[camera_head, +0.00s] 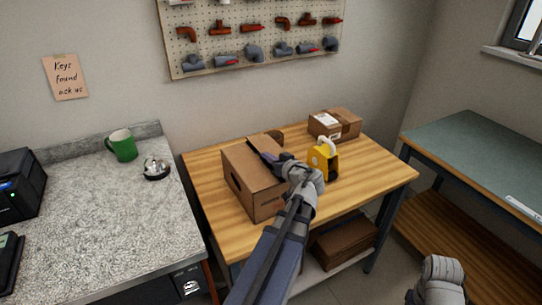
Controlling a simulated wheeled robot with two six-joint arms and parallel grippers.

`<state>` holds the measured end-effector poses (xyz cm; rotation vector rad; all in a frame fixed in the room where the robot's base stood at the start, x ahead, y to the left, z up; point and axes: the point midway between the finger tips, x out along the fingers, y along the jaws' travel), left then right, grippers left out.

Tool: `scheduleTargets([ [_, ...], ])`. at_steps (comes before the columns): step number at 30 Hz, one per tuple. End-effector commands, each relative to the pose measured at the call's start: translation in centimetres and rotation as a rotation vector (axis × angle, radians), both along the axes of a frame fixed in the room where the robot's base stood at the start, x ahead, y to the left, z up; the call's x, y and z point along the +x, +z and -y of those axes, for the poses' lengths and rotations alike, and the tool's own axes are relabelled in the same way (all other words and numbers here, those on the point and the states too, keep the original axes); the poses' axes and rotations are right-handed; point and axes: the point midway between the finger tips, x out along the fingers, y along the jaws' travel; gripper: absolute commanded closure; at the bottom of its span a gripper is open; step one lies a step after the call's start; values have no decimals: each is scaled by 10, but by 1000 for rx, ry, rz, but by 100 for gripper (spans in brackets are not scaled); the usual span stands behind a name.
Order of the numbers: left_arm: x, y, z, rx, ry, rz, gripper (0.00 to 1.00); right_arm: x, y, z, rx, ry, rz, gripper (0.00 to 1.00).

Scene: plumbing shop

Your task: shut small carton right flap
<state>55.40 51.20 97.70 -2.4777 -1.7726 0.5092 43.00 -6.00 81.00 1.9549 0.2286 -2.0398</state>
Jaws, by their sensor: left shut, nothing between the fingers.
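A brown cardboard carton (250,181) stands on the wooden table, with a dark handle hole in its left side. Its left top surface looks flat and closed. A small brown piece (275,135) shows behind the gripper at the carton's far side; I cannot tell whether it is a flap. My left gripper (259,148) is shut and empty, over the carton's top at its far right part. The gripper and wrist hide the carton's right top edge, so the right flap's state cannot be made out. My right gripper is out of view; only part of my right arm shows at lower right.
A taped, labelled box (335,123) sits at the table's back. A grey counter (100,222) holds a green mug (122,145) and a bell (156,169).

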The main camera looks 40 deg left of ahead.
Motion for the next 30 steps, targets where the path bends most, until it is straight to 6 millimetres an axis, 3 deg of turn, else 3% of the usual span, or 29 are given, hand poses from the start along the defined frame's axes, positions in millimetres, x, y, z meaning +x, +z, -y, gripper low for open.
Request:
scheduleTargets([
  [10,-1,-14,-1,-1,1,-4,100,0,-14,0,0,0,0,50],
  [30,-1,-15,-1,0,0,-5,100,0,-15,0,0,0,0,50],
])
